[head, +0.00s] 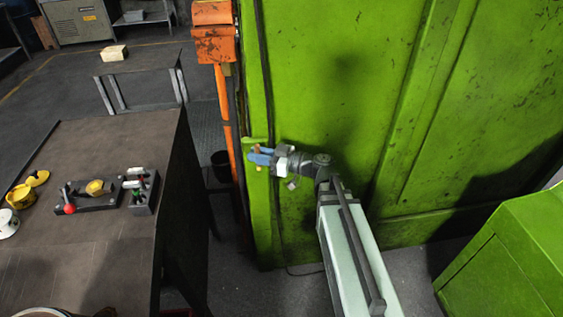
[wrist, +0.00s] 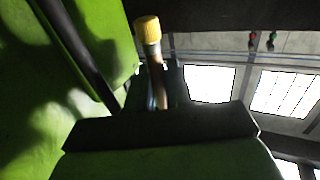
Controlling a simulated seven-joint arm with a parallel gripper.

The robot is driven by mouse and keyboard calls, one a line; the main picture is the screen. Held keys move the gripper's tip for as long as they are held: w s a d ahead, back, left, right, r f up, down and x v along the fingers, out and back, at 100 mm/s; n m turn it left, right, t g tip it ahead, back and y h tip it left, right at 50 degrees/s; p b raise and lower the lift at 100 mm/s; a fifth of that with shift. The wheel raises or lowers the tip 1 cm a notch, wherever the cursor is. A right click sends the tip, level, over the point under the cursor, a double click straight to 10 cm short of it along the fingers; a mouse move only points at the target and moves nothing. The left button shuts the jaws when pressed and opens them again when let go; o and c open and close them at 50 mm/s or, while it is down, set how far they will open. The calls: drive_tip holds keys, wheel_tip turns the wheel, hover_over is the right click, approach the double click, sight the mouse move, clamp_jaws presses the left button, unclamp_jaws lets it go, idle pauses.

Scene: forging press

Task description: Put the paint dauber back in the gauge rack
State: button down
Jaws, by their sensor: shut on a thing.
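My gripper (head: 260,158), with blue fingers, is shut on the paint dauber (head: 258,168) in front of the left edge of the green press. Only a small brown and tan piece of the dauber shows there. In the wrist view the dauber (wrist: 147,30) has a yellow end and a brown handle that passes between my dark fingers (wrist: 160,88).
Beside the rack lies a dark fixture (head: 88,200) with a red knob and a yellow hex piece. Yellow and white round things (head: 20,197) stand at the table's left. An orange post (head: 222,95) rises between table and press. A black bucket (head: 221,165) stands on the floor.

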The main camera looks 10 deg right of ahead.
drive_tip(key=s+a+r+n+g, duration=0.1)
drive_tip(key=s+a+r+g, duration=0.1)
drive_tip(key=a, duration=0.8)
drive_tip(key=s+a+r+n+g+y, duration=0.1)
drive_tip(key=a+r, duration=0.4)
drive_tip(key=a, duration=0.6)
drive_tip(key=s+a+r+n+g, duration=0.2)
drive_tip(key=s+a+r, duration=0.1)
drive_tip(key=a, duration=0.7)
drive_tip(key=shift+s+a+r+g+y, duration=0.15)
drive_tip(key=shift+s+a+g+y, duration=0.05)
drive_tip(key=shift+s+g+y, duration=0.25)
drive_tip(key=shift+f, duration=1.85)
drive_tip(key=c, duration=0.9)
unclamp_jaws()
drive_tip(key=shift+c, duration=0.2)
drive_tip(key=shift+d, duration=0.15)
drive_tip(key=d, duration=0.6)
drive_tip(key=shift+s+d, duration=0.35)
